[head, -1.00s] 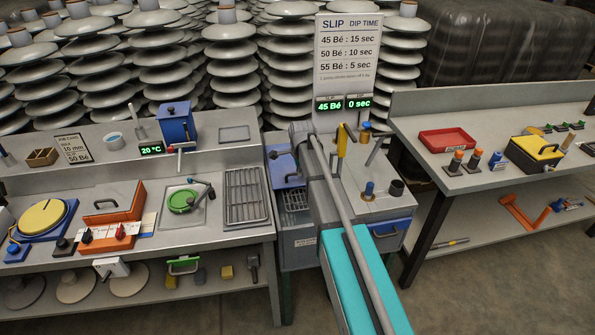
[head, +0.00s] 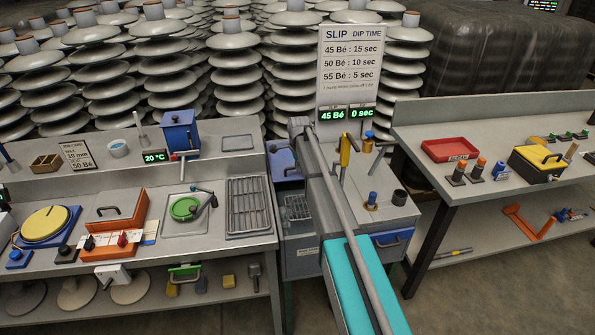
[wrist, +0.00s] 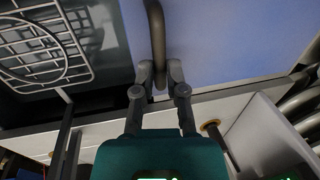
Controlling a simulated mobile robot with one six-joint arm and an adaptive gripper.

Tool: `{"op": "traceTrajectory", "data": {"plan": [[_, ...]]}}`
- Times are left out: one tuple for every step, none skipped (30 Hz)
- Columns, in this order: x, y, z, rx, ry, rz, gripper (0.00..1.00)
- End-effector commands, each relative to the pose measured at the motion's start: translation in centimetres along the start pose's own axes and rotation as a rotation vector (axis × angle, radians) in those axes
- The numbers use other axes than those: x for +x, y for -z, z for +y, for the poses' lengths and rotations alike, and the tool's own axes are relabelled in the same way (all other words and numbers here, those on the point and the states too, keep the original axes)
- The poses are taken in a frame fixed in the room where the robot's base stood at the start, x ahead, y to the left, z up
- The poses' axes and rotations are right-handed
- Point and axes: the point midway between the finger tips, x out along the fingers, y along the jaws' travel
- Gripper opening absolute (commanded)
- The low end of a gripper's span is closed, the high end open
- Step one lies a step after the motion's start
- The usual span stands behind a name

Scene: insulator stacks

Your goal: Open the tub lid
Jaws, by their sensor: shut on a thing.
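The tub lid (head: 281,161) is a blue panel on the grey tub in the middle of the head view, left of my arm. In the wrist view the flat blue lid (wrist: 225,45) fills the upper middle, with a grey bar handle (wrist: 157,30) on it. My gripper (wrist: 160,78) is shut on the lower end of this handle, one finger on each side. In the head view my arm hides the gripper and part of the lid. Left of the lid, the wrist view shows a dark space with a wire rack (wrist: 42,45).
A sign (head: 350,65) with a lit display stands behind the tub. A yellow-handled tool (head: 345,149) and a blue-topped peg (head: 372,199) stand right of my arm. Worktables flank the tub. Insulator stacks (head: 236,75) crowd the back.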

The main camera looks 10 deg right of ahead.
Motion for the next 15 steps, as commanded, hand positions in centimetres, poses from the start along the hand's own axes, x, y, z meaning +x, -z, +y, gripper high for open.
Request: {"op": "traceTrajectory", "data": {"plan": [[0.02, 0.0, -0.05, 0.0, 0.001, 0.0, 0.0], [0.01, 0.0, -0.02, 0.0, 0.001, 0.0, 0.0], [0.01, 0.0, 0.02, 0.0, 0.001, 0.0, 0.0], [0.0, 0.0, 0.03, 0.0, 0.001, 0.0, 0.0], [0.01, 0.0, 0.03, 0.0, 0.001, 0.0, 0.0], [0.0, 0.0, 0.05, 0.0, 0.0, 0.0, 0.0], [0.0, 0.0, 0.06, 0.0, 0.0, 0.0, 0.0], [0.0, 0.0, 0.07, 0.0, 0.0, 0.0, 0.2], [0.0, 0.0, 0.07, 0.0, 0.0, 0.0, 0.28], [0.0, 0.0, 0.08, 0.0, 0.0, 0.0, 0.33], [0.0, 0.0, 0.09, 0.0, 0.0, 0.0, 0.39], [0.0, 0.0, 0.09, 0.0, 0.0, 0.0, 0.46], [0.0, 0.0, 0.09, 0.0, 0.0, 0.0, 0.51], [0.0, 0.0, 0.09, 0.0, 0.0, 0.0, 0.51], [0.0, 0.0, 0.09, 0.0, 0.0, 0.0, 0.51]]}}
